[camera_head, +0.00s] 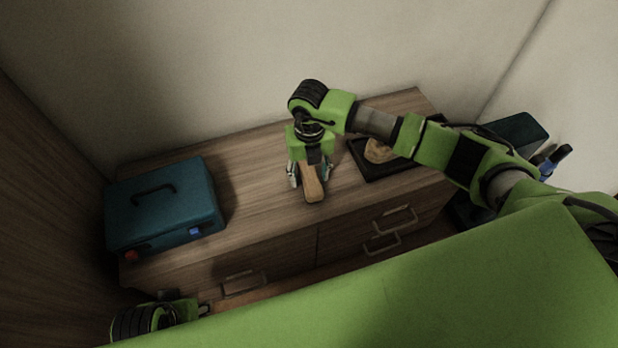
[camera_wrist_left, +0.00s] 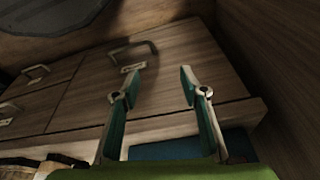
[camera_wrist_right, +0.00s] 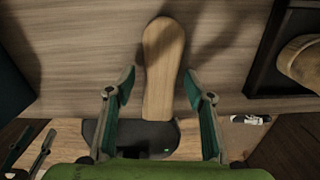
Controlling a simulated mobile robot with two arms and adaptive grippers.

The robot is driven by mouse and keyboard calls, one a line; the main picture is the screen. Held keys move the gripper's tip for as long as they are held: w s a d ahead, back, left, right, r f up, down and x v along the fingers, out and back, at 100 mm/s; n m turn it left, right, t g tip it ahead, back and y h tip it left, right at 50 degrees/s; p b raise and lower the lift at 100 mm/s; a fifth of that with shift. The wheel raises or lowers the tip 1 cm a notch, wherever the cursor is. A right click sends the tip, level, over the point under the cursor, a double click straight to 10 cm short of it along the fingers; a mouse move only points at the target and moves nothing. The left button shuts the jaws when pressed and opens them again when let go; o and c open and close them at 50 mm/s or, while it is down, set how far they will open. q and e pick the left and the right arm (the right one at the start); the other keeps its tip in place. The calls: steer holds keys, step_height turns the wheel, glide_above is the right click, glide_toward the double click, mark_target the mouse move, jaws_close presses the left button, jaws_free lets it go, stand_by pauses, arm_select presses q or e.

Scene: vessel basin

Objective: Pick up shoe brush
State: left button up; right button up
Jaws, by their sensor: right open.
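The shoe brush (camera_head: 313,186), a long pale wooden piece, lies on the cabinet top near its front edge. My right gripper (camera_head: 310,177) is over it, pointing down. In the right wrist view the brush's rounded wooden body (camera_wrist_right: 164,50) runs between the two open fingers (camera_wrist_right: 159,78), with gaps on both sides. Its bristles are hidden. My left gripper is low at the left of the head view, mostly hidden. In the left wrist view its fingers (camera_wrist_left: 160,72) are spread and empty in front of the drawer fronts.
A teal toolbox (camera_head: 148,232) with a black handle stands on the cabinet's left end. A black tray (camera_head: 376,173) holding a tan object (camera_head: 378,151) lies right of the brush. The cabinet top (camera_head: 255,185) between toolbox and brush is clear. Drawer handles (camera_head: 383,244) project from the front.

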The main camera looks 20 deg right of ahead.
steer(key=shift+f, duration=0.7)
steer(key=c, duration=1.3)
arm_select(q)
steer(key=shift+r, duration=0.55)
arm_select(e)
steer(key=shift+r, duration=0.15)
